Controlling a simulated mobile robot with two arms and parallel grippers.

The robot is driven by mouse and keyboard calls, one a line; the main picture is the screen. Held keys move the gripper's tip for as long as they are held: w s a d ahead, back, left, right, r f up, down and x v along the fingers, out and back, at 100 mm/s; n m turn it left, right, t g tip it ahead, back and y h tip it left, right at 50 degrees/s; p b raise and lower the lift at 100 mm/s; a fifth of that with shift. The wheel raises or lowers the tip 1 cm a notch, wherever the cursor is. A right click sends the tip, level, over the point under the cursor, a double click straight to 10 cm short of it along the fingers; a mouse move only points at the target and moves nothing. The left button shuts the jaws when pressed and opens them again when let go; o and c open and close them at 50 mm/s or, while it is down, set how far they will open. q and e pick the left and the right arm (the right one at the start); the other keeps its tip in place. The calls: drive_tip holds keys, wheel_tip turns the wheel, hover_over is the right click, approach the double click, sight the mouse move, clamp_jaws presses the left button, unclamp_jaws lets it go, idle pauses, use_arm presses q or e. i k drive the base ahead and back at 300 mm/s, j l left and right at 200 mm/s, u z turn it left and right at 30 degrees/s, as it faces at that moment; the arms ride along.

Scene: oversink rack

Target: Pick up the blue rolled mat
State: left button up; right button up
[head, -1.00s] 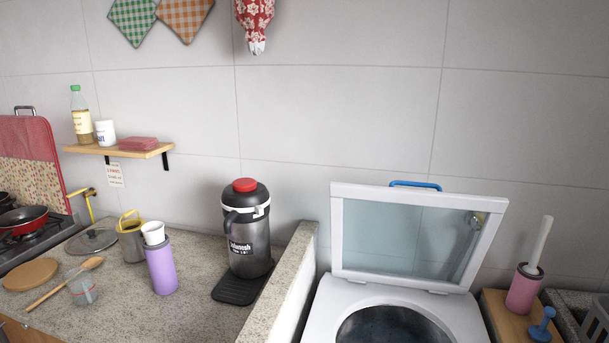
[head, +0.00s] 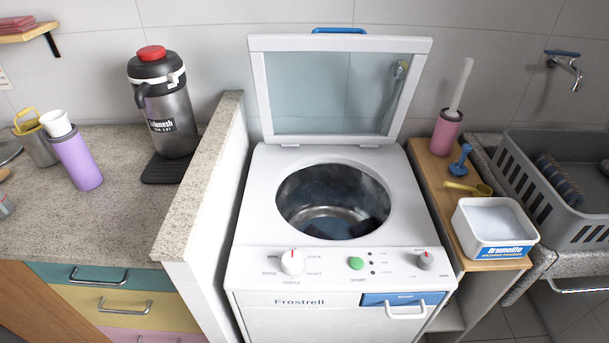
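A dark blue rolled mat with lighter stripes (head: 559,181) lies in the grey slatted basket (head: 527,188) at the right of the head view. The basket's walls stand around it. Neither of my grippers is in view.
An open-lidded white washing machine (head: 262,220) stands in the middle, with dark items in its drum. Right of it, a wooden shelf (head: 428,162) holds a white powder tub (head: 497,231), a pink brush holder (head: 445,132) and a blue plunger-like item (head: 460,160). A tap (head: 565,66) juts from the wall above the basket.

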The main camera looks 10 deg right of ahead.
sight(565, 185)
drive_tip(key=k+l+z, duration=0.2)
drive_tip(key=z, duration=0.3)
drive_tip(key=k+l+z, duration=0.2)
drive_tip(key=z, duration=0.3)
drive_tip(key=k+l+z, duration=0.1)
drive_tip(key=l+z, duration=0.4)
drive_tip(key=j, duration=0.15)
